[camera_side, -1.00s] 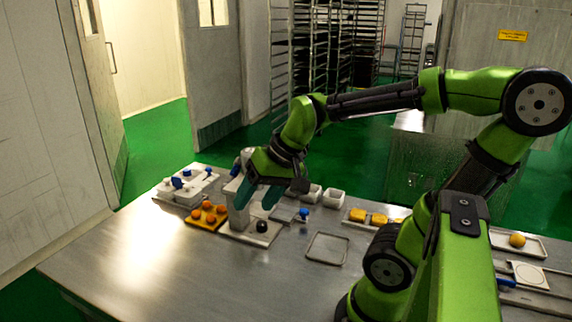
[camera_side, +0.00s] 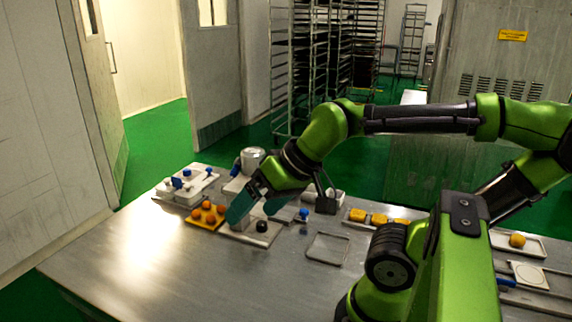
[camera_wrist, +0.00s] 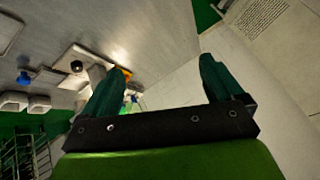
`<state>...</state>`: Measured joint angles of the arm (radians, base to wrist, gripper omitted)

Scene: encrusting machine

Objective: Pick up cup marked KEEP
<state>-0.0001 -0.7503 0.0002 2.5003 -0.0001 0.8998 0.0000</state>
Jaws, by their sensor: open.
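Two small white square cups stand behind the machine. In the side view one cup (camera_side: 336,194) shows partly beside my wrist, and the rest is hidden by it. In the wrist view the cups show at the left edge, one at the far left (camera_wrist: 12,101) and one beside it (camera_wrist: 39,105). No KEEP marking is readable on either. My gripper (camera_side: 256,207) has its teal fingers apart and empty, above the machine at the table's back left. In the wrist view the gripper (camera_wrist: 165,72) is spread over the floor and wall, away from the cups.
The white machine (camera_side: 232,188) has a round hopper (camera_side: 252,158) and a black knob (camera_side: 262,226). An orange tray (camera_side: 192,223) with several balls and a white tray (camera_side: 178,195) stand left. An empty grey tray (camera_side: 327,258) lies in front. The table's front left is clear.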

